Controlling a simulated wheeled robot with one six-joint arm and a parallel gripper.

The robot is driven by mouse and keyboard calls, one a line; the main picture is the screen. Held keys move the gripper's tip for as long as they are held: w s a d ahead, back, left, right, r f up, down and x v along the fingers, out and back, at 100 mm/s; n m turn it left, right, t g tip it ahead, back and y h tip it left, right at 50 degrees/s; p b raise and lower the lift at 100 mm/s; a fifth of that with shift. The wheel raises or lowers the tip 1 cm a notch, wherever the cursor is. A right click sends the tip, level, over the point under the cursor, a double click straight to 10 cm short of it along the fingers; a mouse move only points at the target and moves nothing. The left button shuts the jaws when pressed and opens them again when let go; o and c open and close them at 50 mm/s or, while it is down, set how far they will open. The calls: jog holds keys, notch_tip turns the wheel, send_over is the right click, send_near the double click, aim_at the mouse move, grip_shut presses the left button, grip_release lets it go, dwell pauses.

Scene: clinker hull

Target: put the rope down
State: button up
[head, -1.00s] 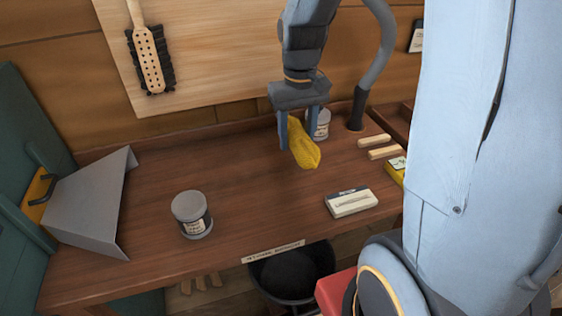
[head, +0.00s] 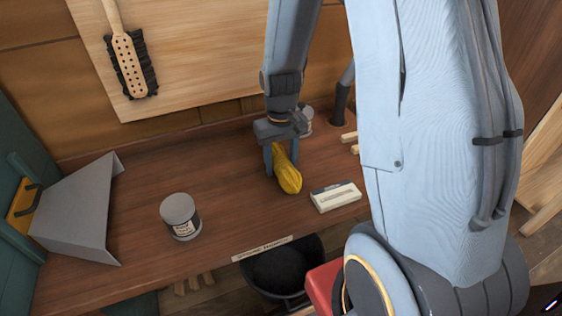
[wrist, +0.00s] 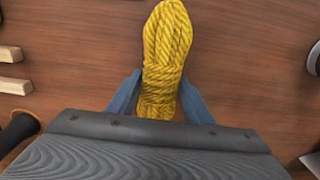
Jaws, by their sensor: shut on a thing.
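The yellow rope (head: 288,179) is a coiled bundle between the blue fingers of my gripper (head: 281,166), at the bench top in the head view. My gripper is shut on it and points down. In the wrist view the rope (wrist: 167,45) stretches out ahead of the two fingers (wrist: 160,100), with its near end between them. The rope is close to the wood of the bench; I cannot tell whether it touches it.
On the bench (head: 150,165) a white box (head: 335,196) lies just right of the rope. A grey-lidded can (head: 181,216) stands to the left, and another can (head: 306,121) behind my gripper. A grey angled sheet (head: 80,212) is at far left. A dark bucket (head: 283,272) is below the front edge.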

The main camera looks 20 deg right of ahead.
jog(key=o, duration=0.9)
jog(key=shift+f, duration=0.1)
jog(key=o, duration=0.3)
